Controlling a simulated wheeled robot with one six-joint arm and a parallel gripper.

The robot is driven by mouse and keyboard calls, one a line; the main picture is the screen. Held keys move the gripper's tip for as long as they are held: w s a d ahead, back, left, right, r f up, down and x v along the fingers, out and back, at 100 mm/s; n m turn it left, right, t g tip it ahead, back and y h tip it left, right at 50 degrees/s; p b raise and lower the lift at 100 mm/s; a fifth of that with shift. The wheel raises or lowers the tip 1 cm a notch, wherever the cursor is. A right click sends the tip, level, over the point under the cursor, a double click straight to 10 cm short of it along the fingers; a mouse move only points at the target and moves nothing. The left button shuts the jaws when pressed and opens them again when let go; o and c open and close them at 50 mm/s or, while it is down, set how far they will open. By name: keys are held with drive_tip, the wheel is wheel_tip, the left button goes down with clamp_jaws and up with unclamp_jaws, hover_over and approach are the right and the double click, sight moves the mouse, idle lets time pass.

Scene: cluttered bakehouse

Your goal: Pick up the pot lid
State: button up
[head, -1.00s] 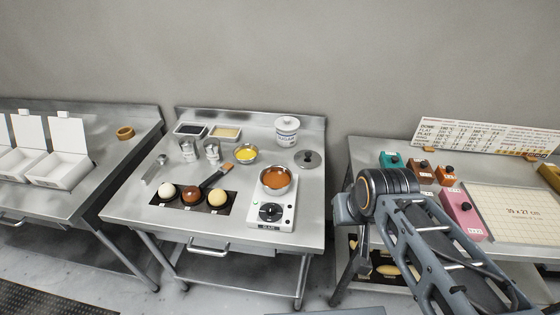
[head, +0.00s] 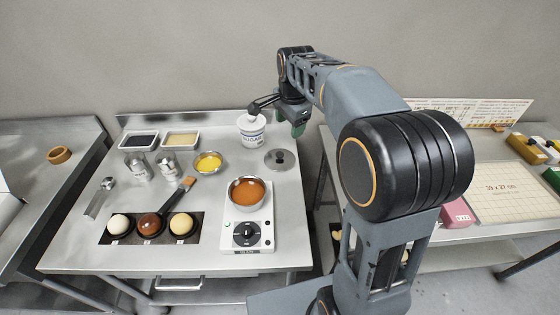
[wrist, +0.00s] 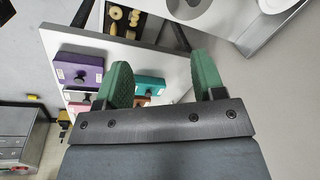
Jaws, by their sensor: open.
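The pot lid (head: 280,159) is a round grey metal disc with a dark knob on top. It lies flat on the right side of the middle steel table (head: 75,245), apart from other things. My gripper (head: 298,124) is behind and to the right of the lid in the head view, raised near the table's back right corner. In the wrist view my gripper (wrist: 163,82) shows two green fingers spread apart with nothing between them. I cannot make out the lid for certain in the wrist view.
A white sugar jar (head: 252,132) stands close behind the lid. A copper-coloured pot (head: 247,193) sits on a white hotplate (head: 262,238) in front. A yellow-filled bowl (head: 208,162) is to the left. Purple (wrist: 78,70) and teal (wrist: 150,86) boxes show below the fingers.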

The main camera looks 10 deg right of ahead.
drive_tip(key=w+f+m+g, duration=0.2)
drive_tip(key=w+f+m, duration=0.65)
drive_tip(key=w, duration=0.25)
hover_over(280, 154)
drive_tip(key=shift+m, duration=0.45)
wheel_tip(280, 154, down, 9)
drive_tip(key=shift+r, duration=0.1)
drive_tip(key=shift+f+p, duration=0.95)
drive_tip(key=shift+f, duration=1.7)
drive_tip(key=c, duration=1)
